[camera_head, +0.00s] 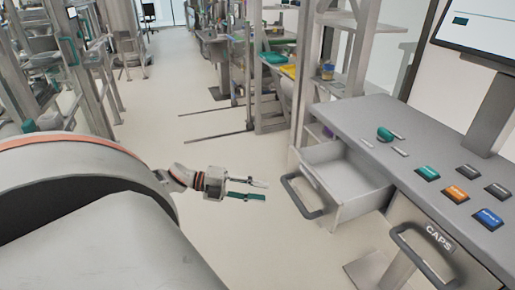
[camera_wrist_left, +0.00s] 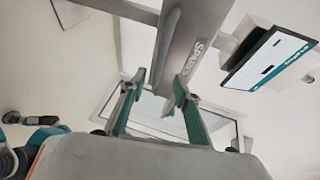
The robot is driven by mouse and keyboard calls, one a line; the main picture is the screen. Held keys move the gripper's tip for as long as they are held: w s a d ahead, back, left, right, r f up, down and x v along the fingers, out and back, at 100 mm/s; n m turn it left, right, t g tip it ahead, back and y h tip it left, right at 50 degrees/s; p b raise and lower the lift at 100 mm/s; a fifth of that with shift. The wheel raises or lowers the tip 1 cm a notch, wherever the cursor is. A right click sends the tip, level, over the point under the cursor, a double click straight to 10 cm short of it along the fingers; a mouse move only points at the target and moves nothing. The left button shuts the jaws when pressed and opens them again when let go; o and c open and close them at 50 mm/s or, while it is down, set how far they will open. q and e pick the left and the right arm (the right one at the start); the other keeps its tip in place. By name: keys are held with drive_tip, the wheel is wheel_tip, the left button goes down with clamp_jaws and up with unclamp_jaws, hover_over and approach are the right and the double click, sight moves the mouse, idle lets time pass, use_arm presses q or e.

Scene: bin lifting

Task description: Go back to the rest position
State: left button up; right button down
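My left gripper (camera_head: 266,190) reaches in from the left in the head view, over the open floor. Its two teal-lined fingers are parallel and apart, with nothing between them. It is left of the handle of a pulled-out grey drawer (camera_head: 345,205), with a visible gap in the picture. In the left wrist view my left gripper (camera_wrist_left: 157,82) also shows two teal fingers spread apart and empty. Behind them is a grey drawer front (camera_wrist_left: 196,45) lettered "SPARES", partly cut off. My right gripper shows in neither view.
A grey workbench (camera_head: 400,125) at the right carries coloured blocks, a teal piece and a monitor (camera_head: 485,25). Below its top is a shut drawer marked "CAPS" (camera_head: 440,240). Shelving racks (camera_head: 285,100) stand behind.

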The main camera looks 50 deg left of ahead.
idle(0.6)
use_arm(q)
drive_tip(key=s+d+f+n+y, duration=0.3)
drive_tip(key=d+f+n, duration=0.3)
drive_tip(key=d, duration=0.3)
drive_tip(key=s+d+f+n+y, duration=0.2)
drive_tip(key=s+d+f+n, duration=0.2)
drive_tip(key=d+f+n, duration=0.3)
drive_tip(key=s+d+f+n+y, duration=0.3)
drive_tip(key=d+f+n, duration=0.3)
drive_tip(key=d+n, duration=0.2)
drive_tip(key=s+d, duration=0.1)
drive_tip(key=d, duration=0.1)
drive_tip(key=shift+s+d+f+n+g+y, duration=0.3)
drive_tip(key=shift+d+f+n, duration=0.05)
drive_tip(key=shift+d+n, duration=0.05)
